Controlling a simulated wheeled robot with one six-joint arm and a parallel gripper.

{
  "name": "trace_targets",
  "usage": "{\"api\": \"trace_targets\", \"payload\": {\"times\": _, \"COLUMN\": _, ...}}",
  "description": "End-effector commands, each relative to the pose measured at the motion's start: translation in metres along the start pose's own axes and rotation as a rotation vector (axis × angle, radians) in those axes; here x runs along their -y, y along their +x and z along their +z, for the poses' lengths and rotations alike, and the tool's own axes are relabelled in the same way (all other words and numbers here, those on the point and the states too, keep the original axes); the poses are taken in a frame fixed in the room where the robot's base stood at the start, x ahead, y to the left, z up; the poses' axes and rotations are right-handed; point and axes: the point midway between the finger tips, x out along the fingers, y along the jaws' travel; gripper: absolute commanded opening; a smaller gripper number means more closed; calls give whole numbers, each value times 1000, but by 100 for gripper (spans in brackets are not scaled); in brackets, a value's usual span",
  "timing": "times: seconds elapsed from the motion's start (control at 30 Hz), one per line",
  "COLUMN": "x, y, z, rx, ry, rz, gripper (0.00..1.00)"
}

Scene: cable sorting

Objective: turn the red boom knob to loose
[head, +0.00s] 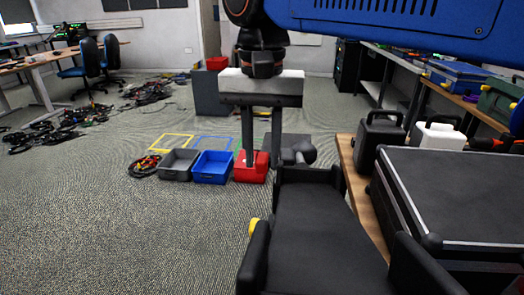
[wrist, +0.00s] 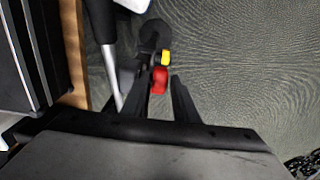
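The red knob (wrist: 160,80) shows in the wrist view on a dark fitting, just below a yellow part (wrist: 166,57). A silver tube (wrist: 109,72) runs beside it on the left. My gripper (wrist: 156,84) is open, with its two dark fingers apart and the knob in the gap between their tips in this view. I cannot tell whether they touch it. In the head view my gripper (head: 263,163) points down with its fingers apart. There I cannot make out the knob against the red bin behind the fingers. The knob's setting is not readable.
A grey bin (head: 179,165), a blue bin (head: 213,167) and a red bin (head: 242,171) stand on the floor behind my gripper. A wooden bench edge (head: 362,195) with black cases is at the right.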

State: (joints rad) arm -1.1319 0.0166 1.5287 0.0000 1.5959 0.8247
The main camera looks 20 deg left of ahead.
Motion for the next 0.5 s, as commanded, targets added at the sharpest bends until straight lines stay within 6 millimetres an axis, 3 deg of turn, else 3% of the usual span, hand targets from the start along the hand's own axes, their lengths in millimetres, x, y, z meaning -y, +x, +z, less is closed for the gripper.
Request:
{"api": "trace_targets", "payload": {"times": 0.03, "x": 0, "y": 0, "z": 0, "rx": 0, "ry": 0, "rz": 0, "gripper": 24}}
{"api": "trace_targets", "payload": {"times": 0.13, "x": 0, "y": 0, "z": 0, "rx": 0, "ry": 0, "rz": 0, "gripper": 0}}
{"api": "trace_targets", "payload": {"times": 0.5, "x": 0, "y": 0, "z": -2, "rx": 46, "ry": 1, "rz": 1, "gripper": 0}}
